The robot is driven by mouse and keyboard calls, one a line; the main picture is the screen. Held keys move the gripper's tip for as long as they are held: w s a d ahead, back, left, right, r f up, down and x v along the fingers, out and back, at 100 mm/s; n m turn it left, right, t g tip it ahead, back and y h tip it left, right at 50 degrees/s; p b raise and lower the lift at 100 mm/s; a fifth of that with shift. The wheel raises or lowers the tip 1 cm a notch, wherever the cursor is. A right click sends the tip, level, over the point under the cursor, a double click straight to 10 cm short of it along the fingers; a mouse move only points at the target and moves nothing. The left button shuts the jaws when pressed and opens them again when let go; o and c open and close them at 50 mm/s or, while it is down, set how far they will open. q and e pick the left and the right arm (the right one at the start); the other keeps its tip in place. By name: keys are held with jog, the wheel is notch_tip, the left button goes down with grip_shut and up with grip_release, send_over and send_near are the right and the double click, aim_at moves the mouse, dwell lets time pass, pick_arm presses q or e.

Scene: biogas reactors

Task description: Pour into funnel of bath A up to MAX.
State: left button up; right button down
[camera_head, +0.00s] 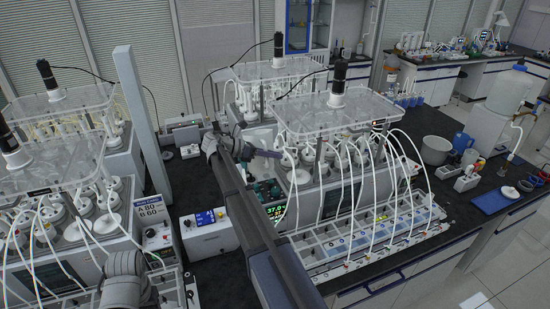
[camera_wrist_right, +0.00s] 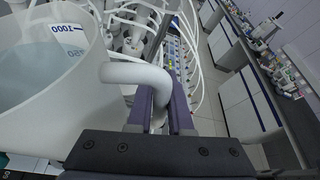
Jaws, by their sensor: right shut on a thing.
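My right gripper (camera_wrist_right: 165,112) is shut on the thick white handle (camera_wrist_right: 135,73) of a translucent white jug (camera_wrist_right: 85,115) in the right wrist view. The jug has blue marks, with 1000 near the rim, and pale bluish liquid (camera_wrist_right: 30,78) inside. In the head view my right gripper (camera_head: 277,154) is beside the front right reactor unit, under its clear top plate (camera_head: 335,110); the jug is hard to tell from the white vessels there. I cannot make out the funnel of bath A or a MAX mark. My left arm shows at lower left, its gripper out of view.
A sign (camera_head: 150,208) reads A 80, B 60. A box with a blue display (camera_head: 205,217) stands left of my right arm. White tubes run to a long panel (camera_head: 365,240) in front. A grey pot (camera_head: 435,150) and a large white container (camera_head: 505,92) stand at right.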

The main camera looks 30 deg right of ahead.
jog(key=shift+w+r, duration=0.1)
jog(key=shift+r, duration=0.05)
jog(key=shift+r+n, duration=0.25)
jog(key=shift+n, duration=0.05)
dwell(0.4)
jog(key=shift+r+n+g+p, duration=0.6)
jog(key=shift+r+n+g, duration=0.1)
jog(key=shift+r, duration=0.05)
dwell(1.9)
jog(key=shift+w+d+r+n+g, duration=0.1)
jog(key=shift+w+r+n+g, duration=0.2)
jog(key=shift+w+r+n, duration=0.25)
dwell(1.5)
jog(key=shift+w+d+r+n+g, duration=0.2)
jog(key=shift+w+n+g, duration=0.25)
jog(key=shift+n, duration=0.3)
dwell(1.7)
